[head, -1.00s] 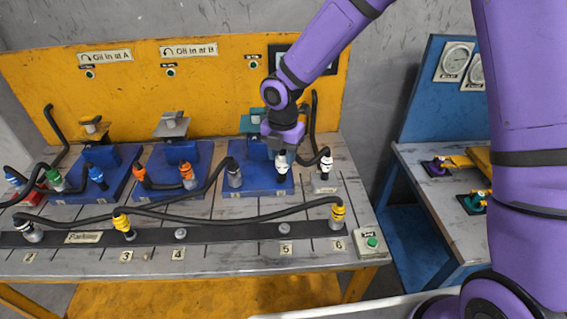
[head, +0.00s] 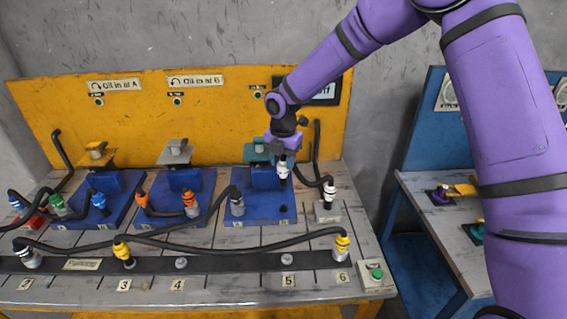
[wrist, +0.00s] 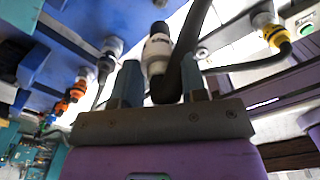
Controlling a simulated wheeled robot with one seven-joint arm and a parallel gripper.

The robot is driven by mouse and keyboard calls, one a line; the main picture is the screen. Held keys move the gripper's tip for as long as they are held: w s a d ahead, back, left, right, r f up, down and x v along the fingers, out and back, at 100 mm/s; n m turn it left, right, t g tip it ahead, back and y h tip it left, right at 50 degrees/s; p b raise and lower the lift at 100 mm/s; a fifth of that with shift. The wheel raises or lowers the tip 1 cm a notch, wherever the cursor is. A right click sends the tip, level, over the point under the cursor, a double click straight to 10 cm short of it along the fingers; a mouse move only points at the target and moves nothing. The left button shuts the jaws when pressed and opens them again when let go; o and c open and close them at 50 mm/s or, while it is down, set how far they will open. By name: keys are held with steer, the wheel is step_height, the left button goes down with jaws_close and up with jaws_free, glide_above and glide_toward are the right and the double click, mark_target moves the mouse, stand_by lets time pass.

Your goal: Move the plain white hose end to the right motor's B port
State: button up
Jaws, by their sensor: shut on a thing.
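My gripper (head: 283,158) is shut on a white hose end (head: 284,170) and points down above the right motor's blue base (head: 262,209). The wrist view shows this white end (wrist: 157,48) between the two fingers, with a black hose curving up past it. A bare dark port (head: 284,209) lies below the held end on the base's right side, with a visible gap between them. A grey-white hose end (head: 237,205) stands on the left port of the same base. I cannot read the port letters. Whether the held end is the plain one is unclear.
Another white hose end (head: 330,192) stands on a small block (head: 327,212) to the right. Yellow ends (head: 342,246) and other parked ends stand along the dark front strip (head: 210,265). Hoses cross the table. The green button box (head: 376,276) sits at the front right.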

mark_target(283, 183)
steer(key=shift+f, duration=0.1)
steer(key=shift+f, duration=4)
steer(key=shift+f, duration=0.2)
steer(key=shift+s+f, duration=0.1)
steer(key=shift+f, duration=0.65)
jaws_close()
steer(key=o, duration=1.3)
jaws_free()
steer(key=shift+f, duration=0.1)
steer(key=shift+r, duration=3.05)
